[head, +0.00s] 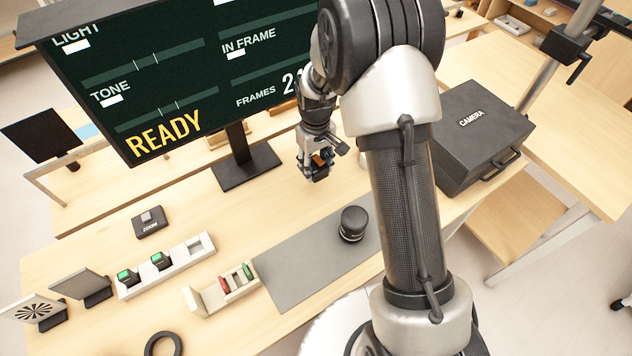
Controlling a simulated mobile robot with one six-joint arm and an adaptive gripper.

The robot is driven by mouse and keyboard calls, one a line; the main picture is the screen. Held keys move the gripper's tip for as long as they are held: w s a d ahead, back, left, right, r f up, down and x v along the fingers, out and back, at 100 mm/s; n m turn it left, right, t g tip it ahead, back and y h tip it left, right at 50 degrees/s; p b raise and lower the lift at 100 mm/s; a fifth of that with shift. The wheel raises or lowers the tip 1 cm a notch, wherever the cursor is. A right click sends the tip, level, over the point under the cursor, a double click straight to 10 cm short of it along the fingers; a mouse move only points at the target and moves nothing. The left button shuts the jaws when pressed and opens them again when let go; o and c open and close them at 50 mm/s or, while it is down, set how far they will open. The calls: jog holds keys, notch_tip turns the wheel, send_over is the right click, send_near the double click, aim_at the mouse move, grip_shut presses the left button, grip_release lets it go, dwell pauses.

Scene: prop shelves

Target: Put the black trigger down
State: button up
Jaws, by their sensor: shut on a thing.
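My gripper (316,172) is in the air above the far part of the wooden table, in front of the monitor stand. It is shut on a small dark thing, taken as the black trigger, which the fingers mostly hide. A white tray (180,267) stands at the left of the table with two black blocks with green tops, (127,278) and (161,261). The tray's right end has no block in it.
A grey mat (300,265) bears a black lens (353,223). A small white rack (209,300) holds red and green pieces. A black zoom box (149,223), a black ring (163,343) and two standing panels (82,287) are at left. A camera case (478,135) stands right; the monitor (180,75) is behind.

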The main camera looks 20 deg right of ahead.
jog(key=shift+f+b, duration=0.75)
jog(key=shift+f, duration=2.4)
jog(key=shift+f, duration=0.2)
jog(key=o, duration=1.2)
jog(key=shift+r, duration=0.1)
